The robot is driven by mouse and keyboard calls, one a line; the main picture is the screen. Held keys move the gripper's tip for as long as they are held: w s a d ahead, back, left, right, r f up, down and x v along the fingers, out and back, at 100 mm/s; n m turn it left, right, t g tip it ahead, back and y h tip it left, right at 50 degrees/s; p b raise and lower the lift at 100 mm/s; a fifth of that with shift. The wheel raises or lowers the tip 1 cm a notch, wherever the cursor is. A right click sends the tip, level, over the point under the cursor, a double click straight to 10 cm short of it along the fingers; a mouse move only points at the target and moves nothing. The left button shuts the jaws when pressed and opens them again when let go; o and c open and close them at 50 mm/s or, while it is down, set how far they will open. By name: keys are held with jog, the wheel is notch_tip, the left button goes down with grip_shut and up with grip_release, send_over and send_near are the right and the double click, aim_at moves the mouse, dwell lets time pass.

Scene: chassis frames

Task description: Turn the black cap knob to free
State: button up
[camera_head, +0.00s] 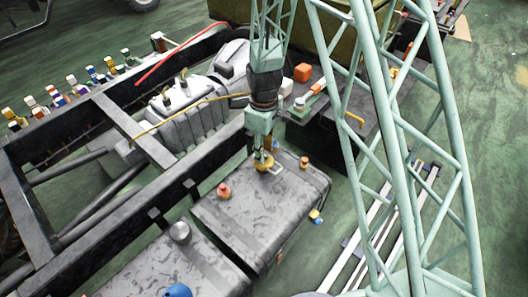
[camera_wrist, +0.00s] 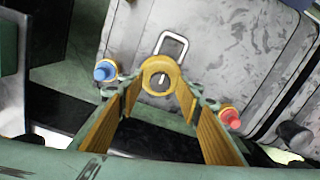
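My gripper (camera_head: 263,156) points down over the grey, worn tank top (camera_head: 285,205). In the wrist view, its two yellow-padded fingers (camera_wrist: 158,92) stand apart, with a yellow ring (camera_wrist: 149,70) with a grey centre between or just beyond their tips. I cannot tell whether the pads touch the ring. A pale metal loop (camera_wrist: 172,37) shows just past the ring. I cannot make out a clear black cap; the ring's centre is grey with a pale mark. Beside it are a red knob on a yellow base (camera_wrist: 229,117) and a blue knob (camera_wrist: 105,70).
The red knob (camera_head: 224,189) and an orange one (camera_head: 304,161) stand close to my gripper in the head view. A second tank with a grey cap (camera_head: 180,232) lies at the lower left. Dark chassis rails (camera_head: 135,131) run alongside. Green floor (camera_head: 345,240) is to the right.

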notch_tip(320, 180, up, 12)
jog(key=shift+f, duration=0.15)
dwell(0.8)
dwell(0.6)
jog(key=s+d+r+m+t, duration=0.1)
jog(key=s+d+r+m, duration=0.35)
jog(key=r, duration=0.85)
jog(key=s+d+r+m+t, duration=0.1)
jog(key=s+d+r, duration=0.6)
jog(key=r, duration=0.5)
jog(key=s+d+r+m, duration=0.2)
jog(key=s+r, duration=0.1)
jog(key=s, duration=0.6)
jog(key=s+d+r+m+t, duration=0.1)
jog(key=s+r, duration=0.3)
jog(key=s, duration=0.5)
jog(key=s+d+r+m+t, duration=0.1)
jog(key=s+d+r+m, duration=0.2)
jog(key=s, duration=0.5)
jog(key=shift+s+d+r+m, duration=0.3)
jog(key=shift+s+d+m, duration=0.1)
jog(key=shift+d, duration=0.15)
